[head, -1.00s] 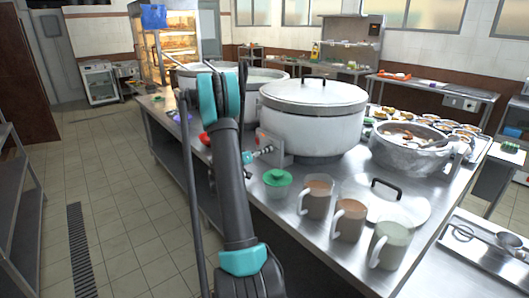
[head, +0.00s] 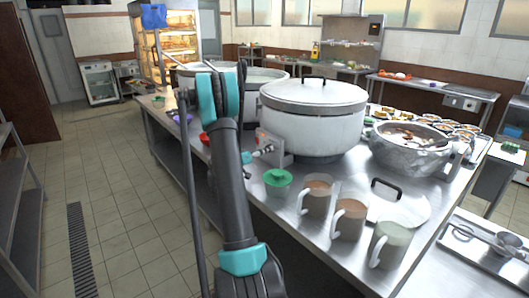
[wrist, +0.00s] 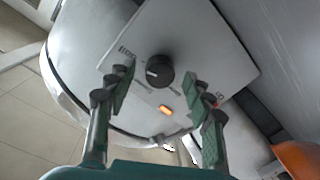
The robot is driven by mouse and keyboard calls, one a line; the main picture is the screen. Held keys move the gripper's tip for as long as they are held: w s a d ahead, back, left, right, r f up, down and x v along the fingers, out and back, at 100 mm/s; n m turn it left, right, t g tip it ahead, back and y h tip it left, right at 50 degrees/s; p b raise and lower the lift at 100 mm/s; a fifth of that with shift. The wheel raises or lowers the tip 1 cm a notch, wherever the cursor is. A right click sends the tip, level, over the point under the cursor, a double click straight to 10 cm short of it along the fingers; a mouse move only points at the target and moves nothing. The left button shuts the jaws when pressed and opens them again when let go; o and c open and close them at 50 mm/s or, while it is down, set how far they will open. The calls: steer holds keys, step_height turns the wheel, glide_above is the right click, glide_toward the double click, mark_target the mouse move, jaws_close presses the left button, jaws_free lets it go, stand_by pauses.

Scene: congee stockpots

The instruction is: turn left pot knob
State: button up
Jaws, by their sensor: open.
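The black round knob (wrist: 160,71) sits on a light grey control panel (wrist: 195,45) in the wrist view. It has a white pointer mark, and a lit orange indicator (wrist: 165,109) lies beside it. My gripper (wrist: 157,79) is open, with its green-grey fingers on either side of the knob in the picture. I see no clear contact with it. The curved pot wall (wrist: 75,55) is left of the panel. In the head view, the left pot (head: 265,75) stands partly behind my arm. That pot's knob and my fingertips are hidden there.
A large lidded pot (head: 310,125) with its own control box (head: 274,147) stands right of my arm. The floor at left is clear.

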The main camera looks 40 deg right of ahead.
steer(key=s+a, duration=0.1)
steer(key=a, duration=1)
steer(key=shift+s+a+r, duration=0.15)
steer(key=shift+a, duration=0.05)
